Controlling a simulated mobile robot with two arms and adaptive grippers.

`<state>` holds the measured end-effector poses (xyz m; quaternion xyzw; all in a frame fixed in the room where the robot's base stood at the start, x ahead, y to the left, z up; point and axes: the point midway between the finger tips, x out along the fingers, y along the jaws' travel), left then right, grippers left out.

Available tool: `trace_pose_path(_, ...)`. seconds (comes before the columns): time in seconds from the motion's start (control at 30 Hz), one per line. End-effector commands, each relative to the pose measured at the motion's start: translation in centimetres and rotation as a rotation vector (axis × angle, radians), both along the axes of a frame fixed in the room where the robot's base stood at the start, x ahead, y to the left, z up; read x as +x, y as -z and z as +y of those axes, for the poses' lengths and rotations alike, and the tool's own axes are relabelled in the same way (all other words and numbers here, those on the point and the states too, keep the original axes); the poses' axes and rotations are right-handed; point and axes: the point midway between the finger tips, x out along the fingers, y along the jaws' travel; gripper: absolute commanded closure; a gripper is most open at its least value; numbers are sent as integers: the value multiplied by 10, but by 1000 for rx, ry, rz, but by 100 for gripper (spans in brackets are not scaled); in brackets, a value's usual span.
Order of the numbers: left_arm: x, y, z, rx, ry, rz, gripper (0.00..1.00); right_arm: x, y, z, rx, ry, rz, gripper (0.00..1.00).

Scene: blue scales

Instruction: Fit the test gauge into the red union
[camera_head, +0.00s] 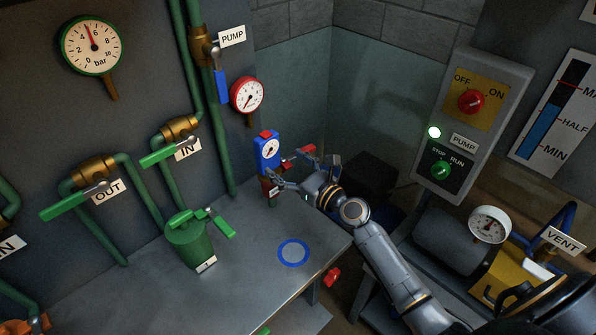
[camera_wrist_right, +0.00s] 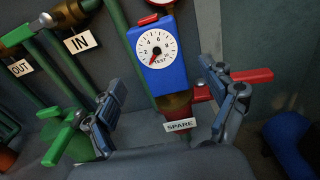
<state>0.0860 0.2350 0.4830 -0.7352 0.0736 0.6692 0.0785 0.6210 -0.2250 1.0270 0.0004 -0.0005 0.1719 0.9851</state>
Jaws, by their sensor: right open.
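The blue test gauge (camera_head: 267,148), with a white dial and red top, stands upright near the back wall. In the right wrist view the gauge (camera_wrist_right: 160,60) is directly above a red-brown fitting (camera_wrist_right: 177,105) labelled SPARE, which appears to be the red union (camera_head: 268,188). They look in line and touching; I cannot tell how deep the gauge sits. Red handles (camera_wrist_right: 203,93) stick out to the right. My right gripper (camera_head: 292,170) is open, its fingers (camera_wrist_right: 168,108) spread to either side of the fitting and gauge's lower end, apparently gripping nothing. My left gripper is out of view.
A green cylinder (camera_head: 188,243) with green handles stands on the grey bench (camera_head: 240,285). A blue ring (camera_head: 293,252) marks clear bench near the front edge. Green pipes (camera_head: 208,110) and a red gauge (camera_head: 247,95) are close behind. A pump panel (camera_head: 470,125) stands at right.

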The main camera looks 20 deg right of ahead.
Motion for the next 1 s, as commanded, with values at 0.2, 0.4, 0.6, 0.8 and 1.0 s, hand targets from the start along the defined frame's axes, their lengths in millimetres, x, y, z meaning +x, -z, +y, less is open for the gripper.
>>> trace_pose_path(0.2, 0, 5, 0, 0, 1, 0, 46, -34, 2, -12, -1, 0, 1, 16)
trace_pose_path(0.4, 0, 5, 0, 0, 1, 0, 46, -43, 0, -15, 0, 0, 0, 16)
trace_pose_path(0.6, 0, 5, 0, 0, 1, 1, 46, -43, 0, -15, 0, 0, -1, 16)
trace_pose_path(0.8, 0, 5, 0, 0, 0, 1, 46, -43, 0, -15, 0, 0, 0, 16)
trace_pose_path(1.0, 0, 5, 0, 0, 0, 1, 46, -60, 10, 8, -187, -74, -20, 16)
